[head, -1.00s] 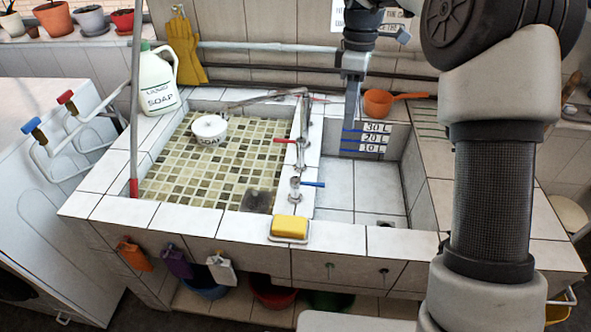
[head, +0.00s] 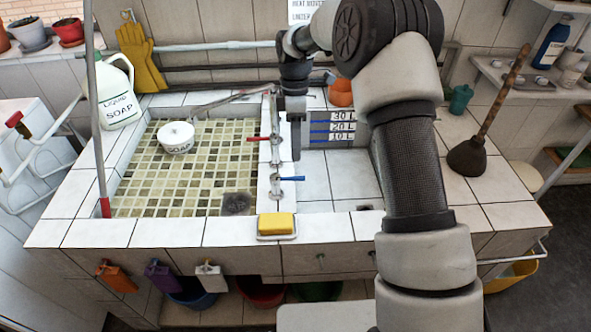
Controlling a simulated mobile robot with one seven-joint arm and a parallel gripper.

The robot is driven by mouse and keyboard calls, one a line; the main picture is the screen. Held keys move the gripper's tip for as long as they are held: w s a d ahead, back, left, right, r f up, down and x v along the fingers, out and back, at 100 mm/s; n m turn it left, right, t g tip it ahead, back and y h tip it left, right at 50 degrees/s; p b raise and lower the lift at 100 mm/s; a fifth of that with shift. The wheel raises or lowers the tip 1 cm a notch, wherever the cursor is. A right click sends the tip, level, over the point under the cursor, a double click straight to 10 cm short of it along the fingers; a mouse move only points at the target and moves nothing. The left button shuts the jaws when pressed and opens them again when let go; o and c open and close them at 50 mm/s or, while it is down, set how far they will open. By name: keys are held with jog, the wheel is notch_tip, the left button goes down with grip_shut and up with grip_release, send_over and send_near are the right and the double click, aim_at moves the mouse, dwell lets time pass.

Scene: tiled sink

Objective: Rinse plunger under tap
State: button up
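The plunger (head: 467,157) stands on the tiled counter at the right, dark cup down, its long wooden handle tilted up to the right. The tap (head: 275,135) rises from the divider between the two basins, with a red handle and a blue handle. Its spout reaches left over the mosaic-tiled basin (head: 190,190). No water is visible at it. My gripper (head: 296,150) points down just right of the tap, over the white basin (head: 328,185). It is seen edge-on, so its opening does not show. It is well apart from the plunger.
A soap bottle (head: 118,92) stands at the back left and a round white soap container (head: 176,138) in the mosaic basin. A yellow sponge (head: 276,223) lies on the front rim. An orange pan (head: 341,92) is behind the white basin. A shelf (head: 525,80) holds bottles at the right.

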aim_at(288, 179)
jog(key=f, duration=0.2)
jog(key=s+f, duration=0.1)
jog(key=f, duration=0.4)
jog(key=shift+s+f, duration=0.3)
jog(key=shift+f, duration=0.1)
jog(key=shift+c, duration=0.5)
grip_shut()
